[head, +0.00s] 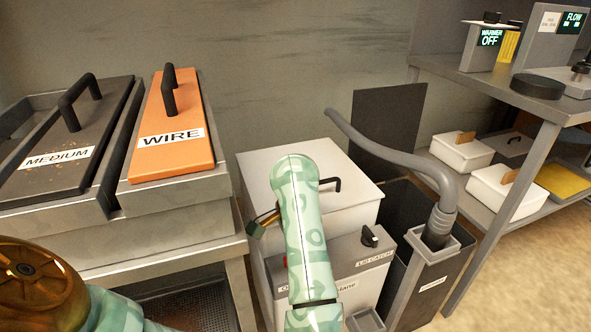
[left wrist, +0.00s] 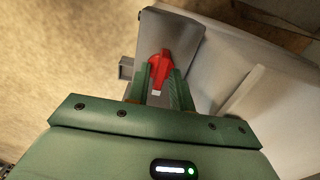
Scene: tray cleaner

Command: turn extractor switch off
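The extractor switch is a red knob (left wrist: 158,66) on a grey panel (left wrist: 176,36) in the left wrist view. My left gripper (left wrist: 161,76) has its two green fingers apart, one on each side of the red knob. Whether they touch it I cannot tell. In the head view my green left arm covers most of the grey switch box (head: 345,262), hiding the gripper's fingertips and nearly all of the red knob. The box's front label is partly hidden too. My right gripper is not in view.
A black knob (head: 370,236) labelled LID CATCH sits right of my arm on the same box. A grey hose (head: 440,215) rises from a dark bin further right. Lidded trays marked MEDIUM (head: 60,150) and WIRE (head: 175,130) stand at left. Shelves (head: 480,80) are at right.

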